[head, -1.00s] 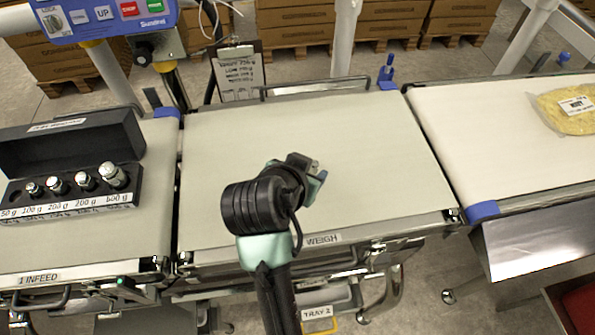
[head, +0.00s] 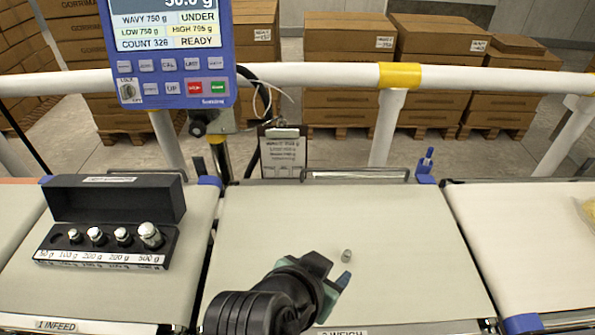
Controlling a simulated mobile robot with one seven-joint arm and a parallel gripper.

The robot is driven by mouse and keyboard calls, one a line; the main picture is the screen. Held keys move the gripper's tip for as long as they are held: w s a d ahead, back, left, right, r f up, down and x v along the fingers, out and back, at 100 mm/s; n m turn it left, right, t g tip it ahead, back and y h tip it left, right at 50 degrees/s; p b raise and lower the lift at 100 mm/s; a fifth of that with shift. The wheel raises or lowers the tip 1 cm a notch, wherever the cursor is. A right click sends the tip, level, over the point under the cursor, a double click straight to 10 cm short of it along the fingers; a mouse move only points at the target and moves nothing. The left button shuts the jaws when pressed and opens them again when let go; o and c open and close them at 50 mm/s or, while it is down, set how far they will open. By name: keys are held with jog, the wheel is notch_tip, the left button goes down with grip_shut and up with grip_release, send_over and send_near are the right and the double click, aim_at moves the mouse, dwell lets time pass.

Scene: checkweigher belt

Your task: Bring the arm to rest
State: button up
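My gripper (head: 333,273) hangs low over the front part of the weigh belt (head: 260,230). Its two fingers are apart and nothing shows between them. My wrist comes in from the bottom edge; the rest of the arm is out of view.
An open black weight case (head: 115,200) on the infeed belt (head: 70,300) holds several weights; its 50 g slot looks empty. The blue display (head: 180,60) reads UNDER and READY. A clipboard (head: 283,155) and white rail (head: 310,78) stand behind. The right belt (head: 520,240) is mostly bare.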

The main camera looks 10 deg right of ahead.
jog(key=w+a+r+n+t+y+p, duration=0.1)
jog(key=w+a+r+t, duration=0.15)
jog(key=r, duration=0.65)
jog(key=w+a+r+n+t+p, duration=0.1)
jog(key=w+r+n+t+p, duration=0.2)
jog(key=r, duration=0.5)
jog(key=w+a+r+t+y, duration=0.1)
jog(key=w+a+r+t, duration=0.15)
jog(key=r+t, duration=0.45)
jog(key=s+a+r+n+t+y+p, duration=0.1)
jog(key=s+r+n+t, duration=0.1)
jog(key=r, duration=0.8)
jog(key=s+a+r+n+t+y+p, duration=0.1)
jog(key=s+a+r+n+t, duration=0.1)
jog(key=r, duration=0.8)
jog(key=s+a+r+n+t+y+p, duration=0.1)
jog(key=s+r+t, duration=0.3)
jog(key=r, duration=0.7)
jog(key=shift+s+a+n+y+p, duration=0.4)
jog(key=shift+s+a+y, duration=0.2)
jog(key=shift+s, duration=0.2)
jog(key=shift+f+t, duration=0.15)
jog(key=shift+t, duration=0.1)
